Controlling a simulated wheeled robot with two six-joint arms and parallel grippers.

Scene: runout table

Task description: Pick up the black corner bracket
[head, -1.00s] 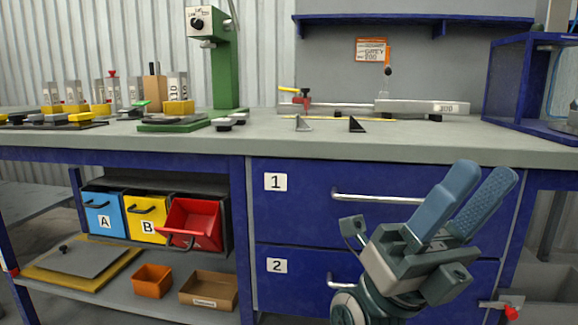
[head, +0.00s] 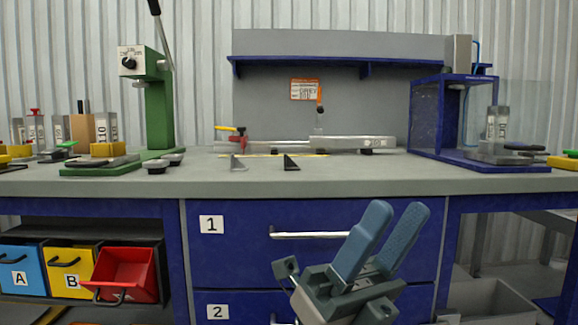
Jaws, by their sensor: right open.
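The black corner bracket (head: 290,163) is a small dark triangular piece standing on the grey tabletop (head: 350,180), near the middle of the table. A similar light grey bracket (head: 237,163) stands to its left, apart from it. My right gripper (head: 402,214) is open and empty, with its two blue-grey fingers pointing up. It is in front of the drawers, below the tabletop edge and to the right of the black bracket. My left gripper is not in view.
A long metal measuring fixture (head: 350,144) lies just behind the brackets. A green press (head: 158,110) stands at the left, and a blue-framed clear box (head: 432,125) at the right. Drawer handles (head: 310,235) stick out near my right gripper. The tabletop front is clear.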

